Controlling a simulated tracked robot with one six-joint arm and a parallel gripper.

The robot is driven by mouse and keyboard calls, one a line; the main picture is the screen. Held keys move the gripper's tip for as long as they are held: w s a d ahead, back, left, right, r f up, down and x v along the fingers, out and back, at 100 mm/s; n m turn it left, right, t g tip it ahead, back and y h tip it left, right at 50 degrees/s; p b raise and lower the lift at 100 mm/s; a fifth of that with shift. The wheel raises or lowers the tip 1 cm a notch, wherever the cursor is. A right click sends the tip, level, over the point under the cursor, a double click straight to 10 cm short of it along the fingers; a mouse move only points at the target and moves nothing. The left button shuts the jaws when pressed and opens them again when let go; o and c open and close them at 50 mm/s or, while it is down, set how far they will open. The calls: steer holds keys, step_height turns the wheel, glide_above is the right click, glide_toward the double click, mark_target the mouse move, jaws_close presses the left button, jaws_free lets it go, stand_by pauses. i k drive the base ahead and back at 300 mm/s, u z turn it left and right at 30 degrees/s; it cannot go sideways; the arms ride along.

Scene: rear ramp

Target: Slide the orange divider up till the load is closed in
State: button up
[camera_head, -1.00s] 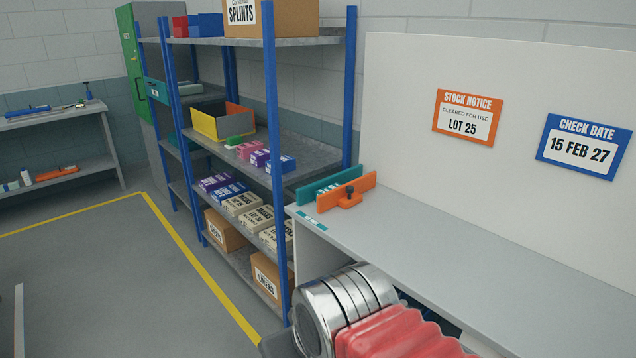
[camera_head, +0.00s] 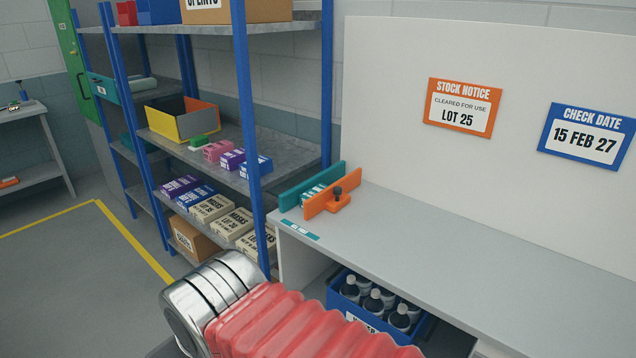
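The orange divider (camera_head: 322,205) stands upright on the left end of the grey worktop (camera_head: 450,237). It has a dark knob and an orange foot on its right side. A teal upright plate (camera_head: 297,197) stands behind it, roughly parallel. Small teal-and-white packs (camera_head: 311,193) sit in the gap between the two; the divider hides part of them. I cannot tell whether it touches them. My gripper is not in view; only a silver joint and red bellows of my arm show at the bottom.
A blue-posted shelf rack (camera_head: 243,110) with boxes stands left of the worktop. Under the worktop is a blue crate (camera_head: 395,346) with several dark bottles. A white back panel (camera_head: 387,120) rises behind. The worktop right of the divider is clear.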

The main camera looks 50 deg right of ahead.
mark_target(333, 197)
steer(key=z, duration=0.3)
steer(key=i, duration=1.1)
steer(key=z, duration=0.55)
